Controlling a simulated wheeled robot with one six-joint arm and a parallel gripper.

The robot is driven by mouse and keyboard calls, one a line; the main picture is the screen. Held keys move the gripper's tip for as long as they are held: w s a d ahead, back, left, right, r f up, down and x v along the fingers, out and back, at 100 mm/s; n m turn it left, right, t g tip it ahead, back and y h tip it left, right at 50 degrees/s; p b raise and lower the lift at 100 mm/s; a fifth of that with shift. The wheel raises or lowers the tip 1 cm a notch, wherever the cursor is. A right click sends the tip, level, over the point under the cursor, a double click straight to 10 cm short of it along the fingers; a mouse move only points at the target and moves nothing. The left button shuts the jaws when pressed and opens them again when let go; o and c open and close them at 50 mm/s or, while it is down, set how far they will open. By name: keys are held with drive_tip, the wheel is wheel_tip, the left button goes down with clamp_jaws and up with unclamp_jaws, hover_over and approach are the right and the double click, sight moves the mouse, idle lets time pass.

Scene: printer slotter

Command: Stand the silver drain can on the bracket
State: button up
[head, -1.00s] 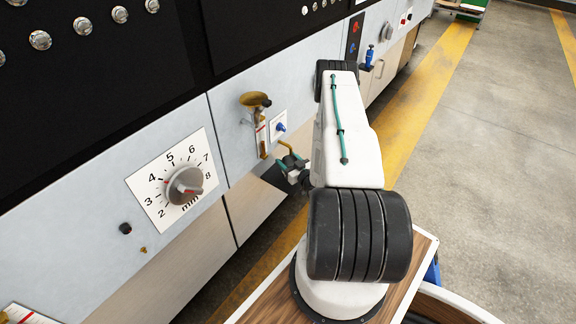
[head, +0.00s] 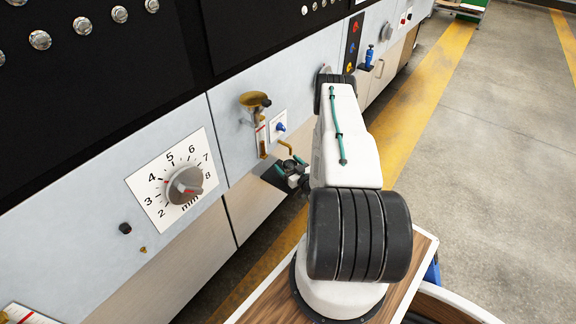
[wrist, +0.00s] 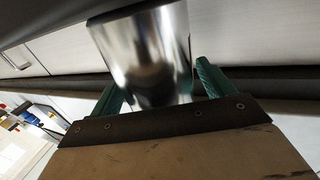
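The silver drain can (wrist: 145,55) is a shiny metal cylinder in the upper middle of the wrist view, between the two green fingers of my gripper (wrist: 162,88). It covers part of the left finger, and a narrow gap shows beside the right one. The fingers look closed about it, though their contact is partly hidden. In the head view my gripper (head: 292,172) is low beside the machine front, below and right of the brass funnel; the can cannot be made out there. I cannot pick out the bracket with certainty in either view.
The brass funnel (head: 255,99) with its gauge tube and a yellow bent pipe (head: 285,146) stick out from the machine panel close above my gripper. The dial (head: 185,185) is to the left. Open concrete floor (head: 490,150) lies to the right.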

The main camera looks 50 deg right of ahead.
drive_tip(key=shift+r, duration=0.1)
drive_tip(key=shift+s, duration=0.35)
drive_tip(key=v, duration=1.1)
drive_tip(key=shift+s, duration=0.15)
